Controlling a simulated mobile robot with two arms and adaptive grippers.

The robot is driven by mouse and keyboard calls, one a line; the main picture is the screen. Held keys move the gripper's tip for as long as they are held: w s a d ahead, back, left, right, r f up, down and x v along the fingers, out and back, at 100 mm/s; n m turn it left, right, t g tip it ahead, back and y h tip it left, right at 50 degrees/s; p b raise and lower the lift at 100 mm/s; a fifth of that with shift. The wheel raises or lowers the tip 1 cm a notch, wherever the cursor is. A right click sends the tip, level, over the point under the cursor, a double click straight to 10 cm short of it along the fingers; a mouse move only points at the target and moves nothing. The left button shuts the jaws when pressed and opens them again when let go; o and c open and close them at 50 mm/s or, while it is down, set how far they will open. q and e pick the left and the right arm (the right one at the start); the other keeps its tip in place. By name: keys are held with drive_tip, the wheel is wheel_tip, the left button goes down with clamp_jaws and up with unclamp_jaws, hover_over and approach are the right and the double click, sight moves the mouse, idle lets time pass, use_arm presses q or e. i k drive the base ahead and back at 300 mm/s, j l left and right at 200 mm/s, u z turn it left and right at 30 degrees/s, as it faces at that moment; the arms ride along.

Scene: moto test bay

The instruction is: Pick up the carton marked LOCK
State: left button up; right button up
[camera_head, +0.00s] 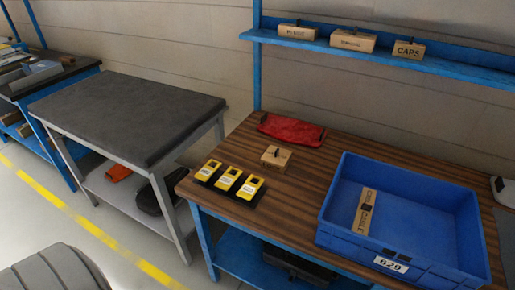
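No carton in the head view can be read for certain as LOCK. Three small brown cartons stand on the blue wall shelf: a left one (298,32) and a middle one (353,41) with lettering too small to read surely, and a right one marked CAPS (409,50). Another carton (276,158) sits on the wooden bench, its marking unreadable. A long carton (365,212) lies inside the blue crate (340,240); its lettering is sideways and unclear. Neither of my grippers is in view.
A grey-topped table (130,110) on the left is bare. A yellow line marks the floor.

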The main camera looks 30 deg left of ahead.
sight(276, 159)
drive_tip(key=u, duration=0.85)
